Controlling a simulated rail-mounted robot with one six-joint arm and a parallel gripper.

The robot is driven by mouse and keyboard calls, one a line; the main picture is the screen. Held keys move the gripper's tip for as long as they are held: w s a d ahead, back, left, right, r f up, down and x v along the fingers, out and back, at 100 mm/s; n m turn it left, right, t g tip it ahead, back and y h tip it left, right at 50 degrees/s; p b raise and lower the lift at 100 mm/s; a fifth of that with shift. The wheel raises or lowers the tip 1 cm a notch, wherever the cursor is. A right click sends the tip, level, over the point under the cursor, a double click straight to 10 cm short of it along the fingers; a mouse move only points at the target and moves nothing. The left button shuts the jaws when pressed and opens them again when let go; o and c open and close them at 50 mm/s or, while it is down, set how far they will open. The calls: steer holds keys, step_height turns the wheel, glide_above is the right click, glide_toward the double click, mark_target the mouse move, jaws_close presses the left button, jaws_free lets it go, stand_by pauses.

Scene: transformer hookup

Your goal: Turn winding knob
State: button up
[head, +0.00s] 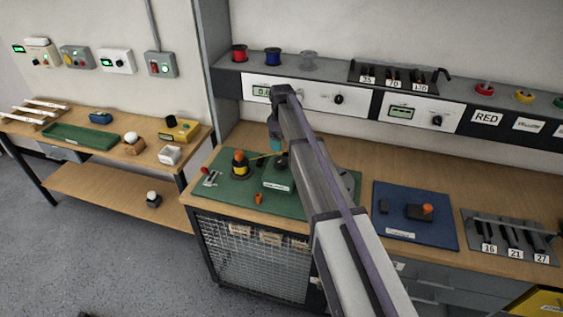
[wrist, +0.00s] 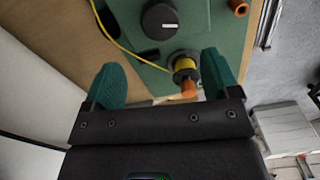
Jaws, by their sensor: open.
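A black round knob (wrist: 160,21) with a white pointer mark sits on a green box, near the top middle of the wrist view. In the head view the box (head: 275,180) stands on a green mat, and the knob is partly hidden by my arm. A coil of yellow wire on a post with an orange tip (wrist: 186,68) stands beside the box; it also shows in the head view (head: 239,163). My gripper (wrist: 162,68), with teal fingers, is open and empty. The knob lies beyond the fingertips in the picture, not between them.
A thin yellow wire (wrist: 118,42) runs from the coil past the knob. An orange piece (head: 258,198) lies on the green mat. A blue mat (head: 415,215) with dark parts lies to the right. Panels with displays and knobs (head: 338,98) line the wall behind.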

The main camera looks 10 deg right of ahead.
mark_target(282, 159)
step_height(282, 159, down, 10)
steer(key=b, duration=0.9)
steer(key=shift+r, duration=0.1)
steer(key=c, duration=0.9)
